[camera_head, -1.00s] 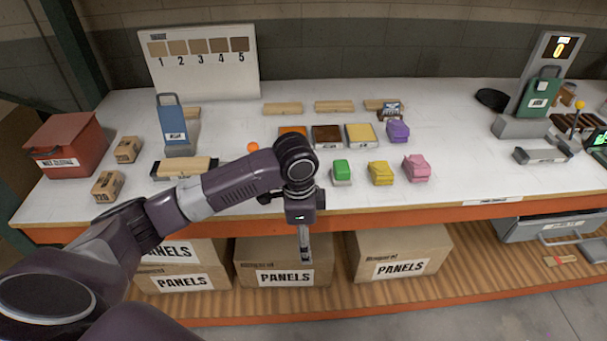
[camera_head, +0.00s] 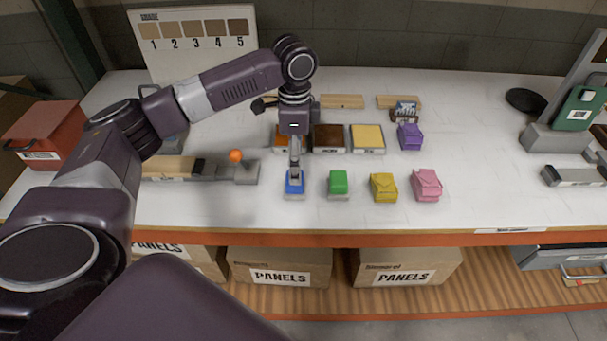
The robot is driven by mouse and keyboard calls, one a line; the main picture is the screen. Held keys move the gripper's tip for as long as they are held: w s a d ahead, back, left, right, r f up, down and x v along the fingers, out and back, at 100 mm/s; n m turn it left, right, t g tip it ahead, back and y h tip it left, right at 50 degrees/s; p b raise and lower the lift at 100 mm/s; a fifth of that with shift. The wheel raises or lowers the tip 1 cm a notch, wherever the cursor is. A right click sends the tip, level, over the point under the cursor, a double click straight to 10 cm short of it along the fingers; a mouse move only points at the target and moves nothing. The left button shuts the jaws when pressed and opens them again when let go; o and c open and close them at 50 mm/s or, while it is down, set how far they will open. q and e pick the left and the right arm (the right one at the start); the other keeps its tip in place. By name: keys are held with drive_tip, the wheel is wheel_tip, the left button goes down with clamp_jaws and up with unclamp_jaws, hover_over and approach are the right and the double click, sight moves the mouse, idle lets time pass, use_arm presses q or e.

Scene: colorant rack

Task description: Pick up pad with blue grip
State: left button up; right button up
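The pad with the blue grip (camera_head: 294,186) sits on the white table near its front edge, at the left end of a row of pads. My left gripper (camera_head: 295,172) points straight down over it, with the fingertips at the top of the blue grip. The fingers look narrow from here, and I cannot tell whether they are closed on the grip. The pad appears to rest on the table. My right gripper is out of view.
Pads with green (camera_head: 338,182), yellow (camera_head: 383,187) and pink (camera_head: 427,184) grips stand to the right; a purple one (camera_head: 410,137) is behind. Colour trays (camera_head: 367,138) lie behind the row. An orange-knobbed lever (camera_head: 236,156) stands at left. The front right table is clear.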

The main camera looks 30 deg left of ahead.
use_arm(q)
drive_tip(key=f+p, duration=0.1)
drive_tip(key=f, duration=0.1)
drive_tip(key=s+f, duration=0.1)
drive_tip(key=shift+s+f+p, duration=0.2)
drive_tip(key=shift+f+p, duration=0.15)
drive_tip(key=f, duration=0.2)
drive_tip(key=shift+w+f, duration=0.25)
drive_tip(key=shift+f, duration=0.3)
drive_tip(key=c, duration=1.2)
drive_tip(key=shift+c, duration=0.2)
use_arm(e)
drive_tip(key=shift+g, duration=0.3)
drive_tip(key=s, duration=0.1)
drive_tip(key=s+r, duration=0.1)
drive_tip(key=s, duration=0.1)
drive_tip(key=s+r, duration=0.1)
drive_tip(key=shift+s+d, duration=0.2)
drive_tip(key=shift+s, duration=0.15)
use_arm(q)
drive_tip(key=shift+r, duration=0.15)
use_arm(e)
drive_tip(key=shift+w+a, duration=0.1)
